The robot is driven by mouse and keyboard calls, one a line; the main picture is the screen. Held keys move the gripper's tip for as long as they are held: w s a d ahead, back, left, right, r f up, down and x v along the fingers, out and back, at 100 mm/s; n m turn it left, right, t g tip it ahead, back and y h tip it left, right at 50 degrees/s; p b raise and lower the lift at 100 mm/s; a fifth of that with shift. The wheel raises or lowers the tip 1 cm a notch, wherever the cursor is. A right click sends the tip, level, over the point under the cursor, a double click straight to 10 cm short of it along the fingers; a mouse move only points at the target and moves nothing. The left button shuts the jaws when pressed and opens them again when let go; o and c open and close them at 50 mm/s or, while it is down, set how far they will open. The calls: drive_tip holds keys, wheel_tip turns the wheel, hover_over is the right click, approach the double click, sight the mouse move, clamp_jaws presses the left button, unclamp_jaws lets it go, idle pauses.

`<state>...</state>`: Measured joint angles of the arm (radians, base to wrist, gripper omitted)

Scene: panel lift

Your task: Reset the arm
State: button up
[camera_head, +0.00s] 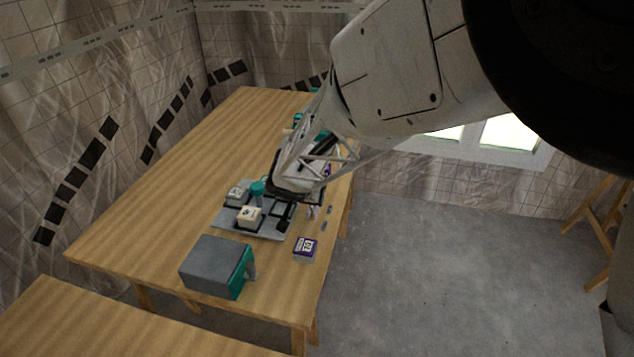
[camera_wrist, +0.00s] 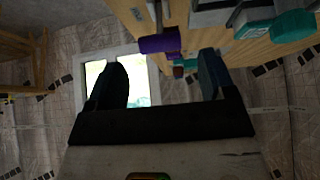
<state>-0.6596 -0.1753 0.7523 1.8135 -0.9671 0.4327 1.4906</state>
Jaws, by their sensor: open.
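My gripper shows in the wrist view (camera_wrist: 165,85) with its two dark fingers wide apart and nothing held between them. In the head view my arm reaches in from the upper right and its end is over the grey panel (camera_head: 228,225) on the wooden table (camera_head: 130,220). My forearm and wrist hide part of the panel and the far part of the table. The fingertips cannot be made out in the head view.
A grey and teal box (camera_head: 210,262) stands at the table's near end. A white block (camera_head: 249,216) and a teal knob (camera_head: 257,188) are on the panel. The table's left side is bare.

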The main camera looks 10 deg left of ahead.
idle(0.3)
drive_tip(key=s+d+r+g+h, duration=0.1)
drive_tip(key=s+d+r, duration=0.3)
drive_tip(key=d, duration=0.5)
drive_tip(key=s+d+r+m, duration=0.1)
drive_tip(key=d+r, duration=0.5)
drive_tip(key=d, duration=0.2)
drive_tip(key=s+d+r+g+h, duration=0.1)
drive_tip(key=s+d+r, duration=0.3)
drive_tip(key=d, duration=0.5)
drive_tip(key=s+d+r+g+y, duration=0.1)
drive_tip(key=s+d+r, duration=0.1)
drive_tip(key=s+d, duration=0.4)
drive_tip(key=s+d+r+g+y, duration=0.1)
drive_tip(key=s+d+r, duration=0.2)
drive_tip(key=s+d, duration=0.4)
drive_tip(key=s, duration=0.8)
drive_tip(key=shift+r+n, duration=0.25)
drive_tip(key=shift+n, duration=0.15)
drive_tip(key=shift+w+a, duration=0.1)
drive_tip(key=shift+c, duration=0.3)
